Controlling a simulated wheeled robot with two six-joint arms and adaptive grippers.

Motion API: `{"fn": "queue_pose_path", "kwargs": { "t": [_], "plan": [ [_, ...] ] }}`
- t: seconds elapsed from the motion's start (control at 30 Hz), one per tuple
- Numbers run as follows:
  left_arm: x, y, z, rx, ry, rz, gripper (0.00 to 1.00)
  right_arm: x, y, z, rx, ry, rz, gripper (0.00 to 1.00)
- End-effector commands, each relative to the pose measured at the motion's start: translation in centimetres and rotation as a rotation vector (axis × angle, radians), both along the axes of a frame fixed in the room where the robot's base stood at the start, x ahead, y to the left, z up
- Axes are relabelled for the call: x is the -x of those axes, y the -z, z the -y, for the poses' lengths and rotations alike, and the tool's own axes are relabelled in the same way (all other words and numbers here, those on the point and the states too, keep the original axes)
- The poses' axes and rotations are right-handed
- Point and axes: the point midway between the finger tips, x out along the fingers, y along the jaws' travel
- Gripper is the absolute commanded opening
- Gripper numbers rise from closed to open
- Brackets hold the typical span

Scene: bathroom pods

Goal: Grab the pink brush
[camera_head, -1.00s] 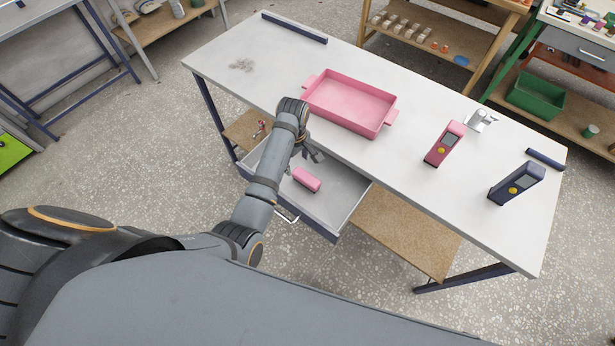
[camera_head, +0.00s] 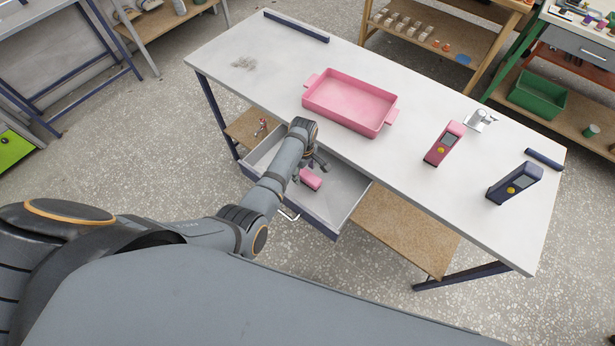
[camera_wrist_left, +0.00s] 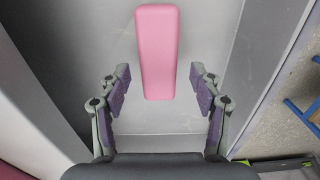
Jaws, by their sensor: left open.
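The pink brush (camera_head: 311,180) lies in the open drawer (camera_head: 342,196) of the workbench. In the left wrist view the pink brush (camera_wrist_left: 158,50) is a smooth, long block on the grey drawer floor. My left gripper (camera_head: 318,167) is over the drawer beside the brush and partly covers it in the head view. In the wrist view the left gripper (camera_wrist_left: 160,82) is open and empty, its fingers on either side of the brush's near end. I cannot tell how high the fingers are above it. My right gripper is not in view.
A pink tray (camera_head: 350,98) sits on the white worktop (camera_head: 262,85) above the drawer. A pink device (camera_head: 443,144) and a dark blue device (camera_head: 515,184) stand to the right. A lower wooden shelf (camera_head: 400,230) is under the bench.

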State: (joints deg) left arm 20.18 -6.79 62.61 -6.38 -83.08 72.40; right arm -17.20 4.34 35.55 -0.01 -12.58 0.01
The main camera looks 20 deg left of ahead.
Motion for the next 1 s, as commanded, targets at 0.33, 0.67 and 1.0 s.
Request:
{"fn": "queue_pose_path", "kwargs": {
  "t": [0.33,0.67,1.0],
  "plan": [
    [-0.08,1.37,-0.03,0.0,0.0,0.002,0.64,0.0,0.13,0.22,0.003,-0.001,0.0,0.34],
    [-0.07,1.35,-0.05,0.0,0.0,0.002,0.19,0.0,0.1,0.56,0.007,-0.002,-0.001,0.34],
    [-0.08,1.31,-0.05,0.0,0.0,0.002,0.04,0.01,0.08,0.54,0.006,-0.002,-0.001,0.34]
  ]
}}
